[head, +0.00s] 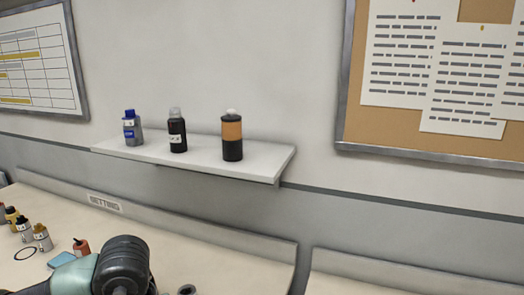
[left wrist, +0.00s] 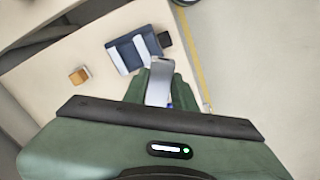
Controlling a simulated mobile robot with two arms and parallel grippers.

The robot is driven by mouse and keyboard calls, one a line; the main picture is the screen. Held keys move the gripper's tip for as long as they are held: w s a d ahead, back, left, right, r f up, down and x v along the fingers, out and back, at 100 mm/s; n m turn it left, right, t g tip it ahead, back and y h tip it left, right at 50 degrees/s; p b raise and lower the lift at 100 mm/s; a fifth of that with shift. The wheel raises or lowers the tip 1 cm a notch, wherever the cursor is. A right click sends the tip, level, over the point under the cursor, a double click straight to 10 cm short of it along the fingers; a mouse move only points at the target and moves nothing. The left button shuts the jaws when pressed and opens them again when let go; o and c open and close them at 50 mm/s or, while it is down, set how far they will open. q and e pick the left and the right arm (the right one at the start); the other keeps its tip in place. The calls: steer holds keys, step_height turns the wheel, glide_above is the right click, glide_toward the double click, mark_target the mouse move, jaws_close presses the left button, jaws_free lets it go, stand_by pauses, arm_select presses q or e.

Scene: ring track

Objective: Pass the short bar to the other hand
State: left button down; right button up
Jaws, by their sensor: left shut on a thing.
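In the left wrist view a short grey bar (left wrist: 159,84) sits between the green fingers of my left gripper (left wrist: 162,80). The gripper is shut on it, and the bar's far end points away from the gripper body. Part of the bar is hidden by the fingers and the dark edge of the gripper. In the head view only part of my left arm shows at the bottom left; its fingers and the bar are not visible there. My right gripper is in neither view.
A pale bench (head: 190,255) runs along the wall, with small bottles (head: 41,237) and a red-orange bottle (head: 81,247) at left. A wall shelf (head: 200,159) holds three bottles. In the wrist view a blue-and-white holder (left wrist: 124,53) and an orange-brown block (left wrist: 78,76) stand on the surface.

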arm_select(q)
steer(key=m, duration=0.2)
steer(key=s+m, duration=0.1)
steer(key=m, duration=0.1)
steer(key=shift+s+f, duration=0.15)
steer(key=shift+f, duration=0.05)
steer(key=m, duration=0.3)
steer(key=shift+s+f+m, duration=0.15)
steer(key=shift+s+m, duration=0.15)
steer(key=shift+s, duration=0.1)
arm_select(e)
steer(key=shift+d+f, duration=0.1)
arm_select(q)
steer(key=shift+d, duration=0.1)
